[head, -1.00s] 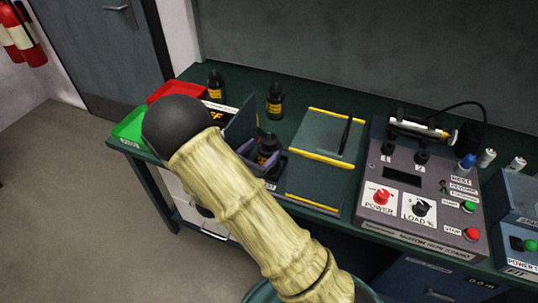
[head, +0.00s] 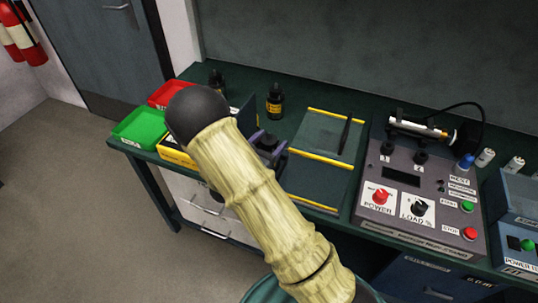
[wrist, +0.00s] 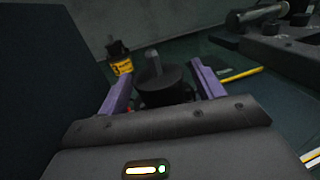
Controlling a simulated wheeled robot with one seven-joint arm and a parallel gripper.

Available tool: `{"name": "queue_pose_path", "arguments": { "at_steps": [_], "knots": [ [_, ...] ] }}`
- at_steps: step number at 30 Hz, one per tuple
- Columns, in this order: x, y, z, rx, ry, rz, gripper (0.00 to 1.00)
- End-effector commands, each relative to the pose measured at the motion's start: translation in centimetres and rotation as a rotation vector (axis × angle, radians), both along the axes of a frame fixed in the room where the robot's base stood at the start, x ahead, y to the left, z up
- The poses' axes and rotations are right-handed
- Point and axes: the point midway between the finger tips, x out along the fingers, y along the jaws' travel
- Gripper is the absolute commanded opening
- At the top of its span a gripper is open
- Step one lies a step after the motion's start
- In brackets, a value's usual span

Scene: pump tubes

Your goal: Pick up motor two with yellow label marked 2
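Two black motors with yellow labels stand upright at the back of the bench: the left one (head: 217,82) is partly behind my arm, the right one (head: 275,100) is clear. Their numbers are too small to read. My gripper (head: 270,146) is low over the bench, left of the green mat. In the wrist view, its two purple fingers (wrist: 160,90) are spread on either side of a black motor (wrist: 160,80) with a shaft on top. A gap shows beside the left finger. That motor's label is hidden. Another motor with a yellow label (wrist: 120,58) stands beyond the left finger.
A green tray (head: 140,127), a red tray (head: 168,92) and a yellow box (head: 176,156) sit at the bench's left end, partly behind my arm. The green mat (head: 322,178) with yellow strips lies right of my gripper. A grey control unit (head: 420,195) stands further right.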

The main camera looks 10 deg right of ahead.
Motion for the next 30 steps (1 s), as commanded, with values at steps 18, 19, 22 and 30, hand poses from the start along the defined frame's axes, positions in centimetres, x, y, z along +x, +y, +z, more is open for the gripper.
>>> {"name": "queue_pose_path", "arguments": {
  "at_steps": [18,19,22,30],
  "knots": [
    [0.1,0.0,0.3,-0.003,-0.007,-0.001,0.0],
    [0.1,0.0,0.3,-0.003,-0.007,-0.001,0.0],
    [0.1,0.0,0.4,-0.003,-0.007,-0.001,0.0],
    [0.1,0.0,2.2,-0.002,-0.01,-0.001,0.0]
  ]
}}
